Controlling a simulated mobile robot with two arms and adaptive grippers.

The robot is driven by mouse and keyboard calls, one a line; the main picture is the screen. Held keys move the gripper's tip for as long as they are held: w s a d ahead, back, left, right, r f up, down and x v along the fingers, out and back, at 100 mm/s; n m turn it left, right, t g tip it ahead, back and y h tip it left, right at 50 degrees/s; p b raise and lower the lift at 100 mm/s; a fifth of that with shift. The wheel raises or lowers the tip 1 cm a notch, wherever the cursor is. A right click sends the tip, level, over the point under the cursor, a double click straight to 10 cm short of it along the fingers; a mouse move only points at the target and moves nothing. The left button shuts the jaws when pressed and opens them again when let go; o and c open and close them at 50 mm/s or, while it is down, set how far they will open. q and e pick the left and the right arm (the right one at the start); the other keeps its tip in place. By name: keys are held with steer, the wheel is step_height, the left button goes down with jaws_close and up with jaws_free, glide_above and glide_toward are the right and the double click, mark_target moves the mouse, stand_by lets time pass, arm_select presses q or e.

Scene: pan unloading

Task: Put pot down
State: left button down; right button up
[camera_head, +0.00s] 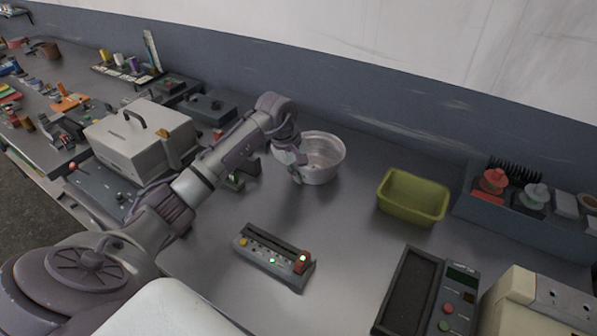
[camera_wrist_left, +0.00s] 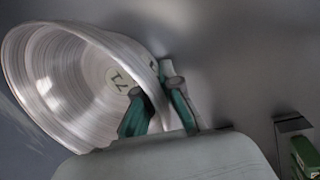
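The pot (camera_head: 318,160) is a shiny, round metal vessel with an open top, near the back middle of the grey worktop (camera_head: 345,225). It looks close to upright; I cannot tell whether its base touches the worktop. My left gripper (camera_head: 291,158) is at the pot's left rim. In the left wrist view the pot (camera_wrist_left: 60,75) fills the left side, with a round label inside. There the left gripper's green-sided fingers (camera_wrist_left: 158,103) straddle the rim, one inside and one outside, and look closed on it. My right gripper is not in view.
A yellow-green bin (camera_head: 412,198) stands right of the pot. A button panel (camera_head: 273,258) lies in front, and a grey box with a handle (camera_head: 140,138) stands left. A holder with red and white items (camera_head: 530,215) is at the right. Worktop between pot and bin is clear.

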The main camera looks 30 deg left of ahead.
arm_select(q)
steer(key=shift+f, duration=0.15)
steer(key=c, duration=1.3)
jaws_free()
steer(key=shift+r, duration=0.2)
